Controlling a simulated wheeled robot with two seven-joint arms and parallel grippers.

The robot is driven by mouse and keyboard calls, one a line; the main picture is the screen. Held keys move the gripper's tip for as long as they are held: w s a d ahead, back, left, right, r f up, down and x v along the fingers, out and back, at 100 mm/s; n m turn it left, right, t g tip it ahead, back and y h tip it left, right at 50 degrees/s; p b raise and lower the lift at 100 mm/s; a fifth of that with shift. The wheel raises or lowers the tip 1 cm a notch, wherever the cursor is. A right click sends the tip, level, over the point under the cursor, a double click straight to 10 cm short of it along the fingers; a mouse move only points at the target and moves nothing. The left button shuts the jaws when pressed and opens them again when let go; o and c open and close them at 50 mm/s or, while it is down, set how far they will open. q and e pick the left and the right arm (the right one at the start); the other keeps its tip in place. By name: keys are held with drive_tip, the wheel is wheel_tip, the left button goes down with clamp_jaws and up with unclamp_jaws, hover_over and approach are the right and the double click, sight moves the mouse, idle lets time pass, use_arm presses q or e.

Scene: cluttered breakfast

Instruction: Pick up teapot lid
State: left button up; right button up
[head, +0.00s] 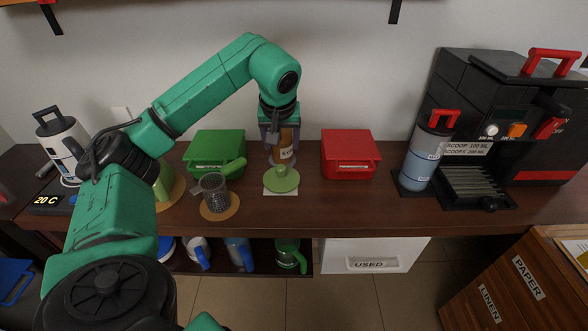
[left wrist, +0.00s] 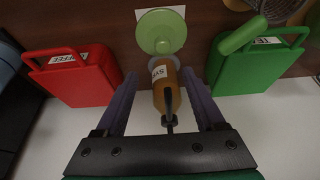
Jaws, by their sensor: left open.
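The teapot lid (head: 281,179) is a flat light-green disc with a small knob on top. It lies on a white square on the counter, and it also shows at the top of the left wrist view (left wrist: 161,32). My left gripper (head: 280,148) points down, open, behind and above the lid. In the left wrist view its fingers (left wrist: 159,76) are spread, with an amber labelled bottle (left wrist: 163,92) showing between them and the lid beyond the tips. I cannot tell whether the fingers touch the bottle. My right gripper is out of view.
A green box (head: 218,145) and a red box (head: 349,154) flank the lid. A mesh strainer (head: 213,188) stands on a round mat to the left. A blue-grey canister (head: 428,155) and a black machine (head: 510,110) stand at right. The counter before the red box is clear.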

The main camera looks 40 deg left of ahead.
use_arm(q)
hover_over(280, 168)
drive_tip(key=s+d, duration=0.2)
wheel_tip(280, 168, down, 5)
drive_tip(key=x, duration=0.7)
drive_tip(key=shift+s, duration=0.1)
drive_tip(key=shift+a+f, duration=0.15)
drive_tip(key=shift+c, duration=0.9)
clamp_jaws()
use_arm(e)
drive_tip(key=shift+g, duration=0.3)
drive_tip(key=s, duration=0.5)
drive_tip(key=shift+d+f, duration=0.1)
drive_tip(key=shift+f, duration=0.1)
